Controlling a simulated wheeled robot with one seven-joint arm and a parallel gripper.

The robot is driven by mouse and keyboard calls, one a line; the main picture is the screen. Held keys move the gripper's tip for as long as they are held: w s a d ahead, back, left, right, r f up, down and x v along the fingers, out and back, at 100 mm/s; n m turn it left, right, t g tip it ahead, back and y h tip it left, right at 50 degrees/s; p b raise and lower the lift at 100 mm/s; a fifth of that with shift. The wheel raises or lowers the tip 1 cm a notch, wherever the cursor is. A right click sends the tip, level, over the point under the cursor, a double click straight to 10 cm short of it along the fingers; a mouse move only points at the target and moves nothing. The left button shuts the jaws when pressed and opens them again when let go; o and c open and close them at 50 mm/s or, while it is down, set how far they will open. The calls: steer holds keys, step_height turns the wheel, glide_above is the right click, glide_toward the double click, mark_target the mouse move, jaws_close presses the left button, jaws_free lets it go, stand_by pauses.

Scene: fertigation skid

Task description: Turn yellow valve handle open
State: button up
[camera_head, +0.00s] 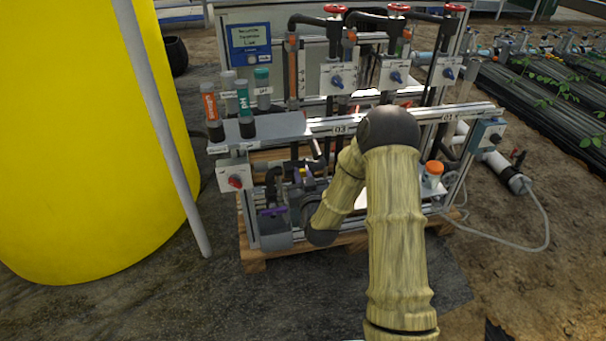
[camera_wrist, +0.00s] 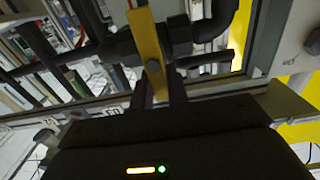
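The yellow valve handle (camera_wrist: 147,45) is a flat bar in the wrist view. It runs from the top edge down to the dark fingers of my gripper (camera_wrist: 160,92), tilted slightly. Its lower end lies between the two fingers, one on each side. I cannot tell whether both fingers press on it. Dark pipe and fittings (camera_wrist: 180,35) stand right beside and behind the handle. In the head view my arm bends down to the low left part of the skid. There the handle and fingertips cannot be made out.
A grey rail (camera_head: 460,113) crosses the skid above my wrist. Purple-handled parts (camera_head: 272,212) sit low at left. Bottles, including a green one (camera_head: 245,105), stand on the shelf. Red handwheels (camera_head: 335,8) top the pipes. A large yellow tank (camera_head: 80,140) stands left, with floor between.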

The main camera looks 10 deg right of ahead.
mark_target(291, 175)
steer(key=shift+a+n, duration=0.15)
steer(key=shift+n, duration=0.25)
jaws_close()
steer(key=n, duration=0.3)
steer(key=a+n, duration=0.1)
steer(key=n, duration=0.3)
steer(key=a+f+n+b, duration=0.1)
steer(key=n, duration=0.2)
steer(key=shift+a+n, duration=0.1)
steer(key=shift+n, duration=0.2)
steer(key=n, duration=0.3)
steer(key=shift+a+f+n+p, duration=0.15)
steer(key=shift+f+n+p, duration=0.15)
steer(key=shift+f, duration=0.1)
steer(key=shift+f+n+p, duration=0.2)
steer(key=shift+n, duration=0.55)
steer(key=shift+f+n+p, duration=0.15)
steer(key=shift+f+n, duration=0.05)
steer(key=shift+n, duration=0.55)
steer(key=o, duration=0.8)
jaws_free()
steer(key=shift+s, duration=0.1)
